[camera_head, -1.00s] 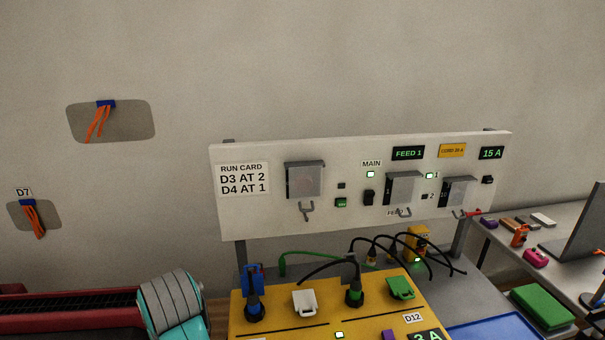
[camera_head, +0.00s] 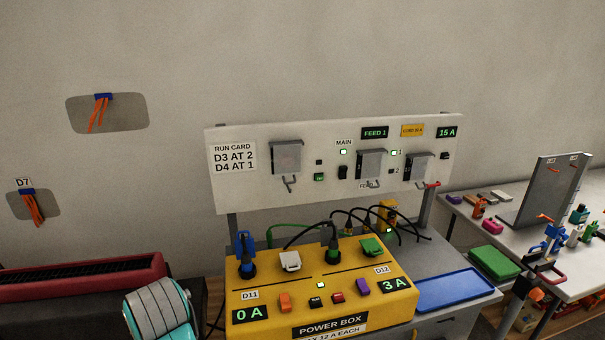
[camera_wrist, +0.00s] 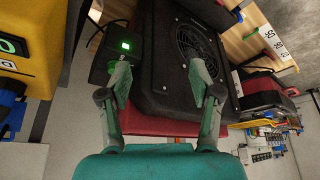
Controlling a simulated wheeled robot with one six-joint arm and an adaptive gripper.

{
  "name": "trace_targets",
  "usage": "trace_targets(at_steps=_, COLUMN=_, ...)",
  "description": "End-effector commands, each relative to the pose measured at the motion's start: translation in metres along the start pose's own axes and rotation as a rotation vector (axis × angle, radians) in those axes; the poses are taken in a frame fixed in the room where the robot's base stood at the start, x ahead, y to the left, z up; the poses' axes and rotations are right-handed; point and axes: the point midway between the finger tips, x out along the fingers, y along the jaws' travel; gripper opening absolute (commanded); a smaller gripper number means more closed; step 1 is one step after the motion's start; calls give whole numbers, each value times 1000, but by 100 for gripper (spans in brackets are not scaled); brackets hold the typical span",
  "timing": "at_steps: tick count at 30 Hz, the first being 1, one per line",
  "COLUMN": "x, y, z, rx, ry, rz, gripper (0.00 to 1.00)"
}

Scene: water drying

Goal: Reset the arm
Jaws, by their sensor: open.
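My gripper (camera_wrist: 166,88) shows in the wrist view, its two grey-green fingers spread wide apart. Nothing is between the fingertips that I can see to be held. Behind them is a black case (camera_wrist: 190,60) with a round fan grille and a red part below it; whether the fingers touch it I cannot tell. In the head view, a teal and grey part of my arm (camera_head: 160,312) shows at the bottom left, left of the yellow power box (camera_head: 375,308). The gripper's fingers are not visible in the head view.
A white panel (camera_head: 235,193) with switches stands behind the power box, with black cables between. A blue tray (camera_head: 450,290) lies to its right. A cluttered white table (camera_head: 520,240) is farther right. A red and black unit (camera_head: 80,280) is at left. A green-lit box (camera_wrist: 117,48) is near the fingers.

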Motion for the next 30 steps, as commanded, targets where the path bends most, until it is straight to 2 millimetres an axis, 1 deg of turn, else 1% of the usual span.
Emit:
trace_targets(at_steps=7, x=21, y=14, z=20, rx=27, ry=24, rz=13, gripper=64)
trace_targets(at_steps=11, x=35, y=24, z=36, rx=48, ry=45, rz=24, gripper=64)
trace_targets(at_steps=14, x=48, y=34, z=51, rx=68, ry=64, rz=34, gripper=64)
trace_targets(at_steps=17, x=63, y=46, z=72, rx=92, ry=88, rz=48, gripper=64)
trace_targets(at_steps=20, x=80, y=60, z=100, rx=125, ry=119, rz=67, gripper=64)
trace_targets(at_steps=24, x=101, y=80, z=148, rx=176, ry=174, rz=101, gripper=64)
trace_targets(at_steps=26, x=108, y=87, z=169, rx=197, ry=197, rz=116, gripper=64)
trace_targets(at_steps=30, x=117, y=101, z=218, rx=244, ry=253, rz=153, gripper=64)
